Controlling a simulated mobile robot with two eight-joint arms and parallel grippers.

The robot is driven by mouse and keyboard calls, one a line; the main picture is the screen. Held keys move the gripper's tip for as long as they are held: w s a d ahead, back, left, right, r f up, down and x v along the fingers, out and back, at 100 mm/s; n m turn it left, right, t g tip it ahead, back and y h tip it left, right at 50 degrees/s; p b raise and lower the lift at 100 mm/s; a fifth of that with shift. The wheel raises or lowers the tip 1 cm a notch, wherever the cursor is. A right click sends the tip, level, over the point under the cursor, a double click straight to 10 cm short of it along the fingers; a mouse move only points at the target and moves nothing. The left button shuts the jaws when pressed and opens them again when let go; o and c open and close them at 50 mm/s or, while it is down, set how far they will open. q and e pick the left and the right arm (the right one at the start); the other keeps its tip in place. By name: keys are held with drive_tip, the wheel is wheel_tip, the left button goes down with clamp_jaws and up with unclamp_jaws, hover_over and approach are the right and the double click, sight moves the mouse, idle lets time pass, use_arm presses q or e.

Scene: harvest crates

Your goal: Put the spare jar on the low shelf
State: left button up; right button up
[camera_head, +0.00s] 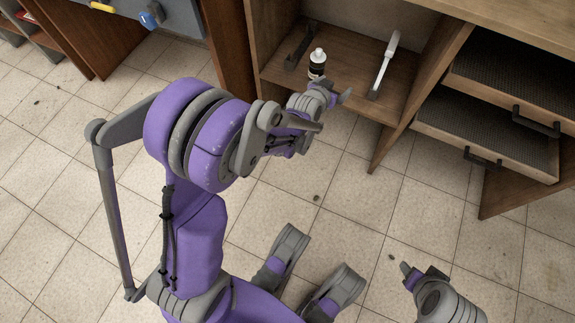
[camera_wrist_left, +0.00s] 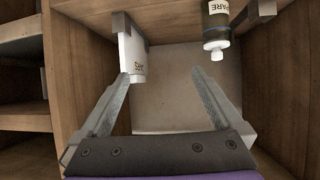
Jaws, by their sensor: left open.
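The spare jar (camera_head: 317,64), dark with a white cap and pale label, stands upright on a low wooden board (camera_head: 352,72) inside an open cabinet bay. The left wrist view shows it (camera_wrist_left: 217,30) upside down at the top right, with "PARE" readable on its label. My left gripper (camera_head: 331,110) is at the bay's front edge, just in front of the jar. Its jaws (camera_wrist_left: 160,75) are open and empty; the jar is beyond the right-hand fingertip, not between the fingers. My right gripper (camera_head: 420,270) is low over the floor at bottom right; its opening is unclear.
A thin white upright panel (camera_head: 384,66) stands right of the jar; its lettering shows in the left wrist view (camera_wrist_left: 132,52). A dark bracket (camera_head: 299,46) lies left of the jar. Drawers with dark handles (camera_head: 482,158) are at right. The tiled floor is open.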

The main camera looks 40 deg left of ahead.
use_arm(q)
drive_tip(key=s+d+g, duration=0.2)
drive_tip(key=s, duration=0.9)
drive_tip(key=s+d+r+m+g, duration=0.1)
drive_tip(key=s+d+g, duration=0.2)
drive_tip(key=s, duration=0.8)
drive_tip(key=s+d+r+g+h, duration=0.1)
drive_tip(key=s+d+g, duration=0.2)
drive_tip(key=s, duration=0.9)
